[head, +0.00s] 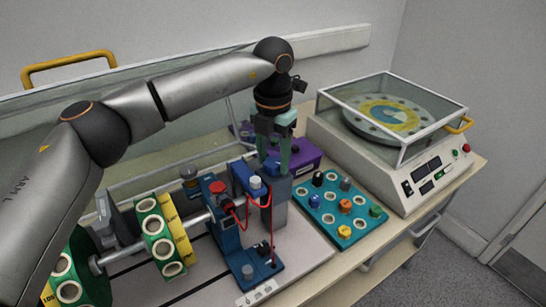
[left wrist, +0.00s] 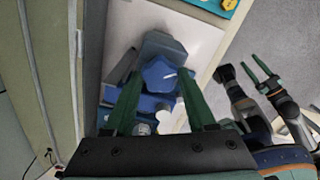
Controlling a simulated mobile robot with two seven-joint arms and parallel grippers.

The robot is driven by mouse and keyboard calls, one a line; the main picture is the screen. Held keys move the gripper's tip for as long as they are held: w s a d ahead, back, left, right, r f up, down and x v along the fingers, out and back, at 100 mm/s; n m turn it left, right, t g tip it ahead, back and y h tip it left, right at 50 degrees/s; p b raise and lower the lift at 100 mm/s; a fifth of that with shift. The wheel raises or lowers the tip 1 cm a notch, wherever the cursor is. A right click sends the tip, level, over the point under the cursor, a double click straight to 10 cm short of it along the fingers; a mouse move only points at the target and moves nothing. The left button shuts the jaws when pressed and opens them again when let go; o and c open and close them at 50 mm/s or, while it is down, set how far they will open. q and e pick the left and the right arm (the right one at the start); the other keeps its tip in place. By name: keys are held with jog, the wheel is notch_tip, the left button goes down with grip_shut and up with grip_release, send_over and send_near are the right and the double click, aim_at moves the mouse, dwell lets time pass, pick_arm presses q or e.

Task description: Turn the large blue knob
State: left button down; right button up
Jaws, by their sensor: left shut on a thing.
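The large blue knob (left wrist: 160,76) is a lobed blue piece with a white pointer mark, in the left wrist view between the fingertips of my left gripper (left wrist: 158,84). In the head view my left gripper (head: 276,160) points down from above, its green fingers on top of a grey-blue post, and it hides most of the knob there. The gripper is shut on the knob. My right gripper (left wrist: 253,66) shows at the right of the left wrist view, away from the knob, with its fingers apart and empty.
A blue stand (head: 226,232) with red cables is just left of the post. A teal board (head: 327,222) with coloured knobs lies to the right. A glass-covered turntable machine (head: 363,158) stands behind it. A shaft with green discs (head: 160,240) is at left.

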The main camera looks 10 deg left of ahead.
aim_at(273, 162)
pick_arm(q)
jog(key=shift+n, duration=2)
jog(key=shift+c, duration=1.1)
grip_release()
notch_tip(273, 162, up, 13)
jog(key=shift+f, duration=0.2)
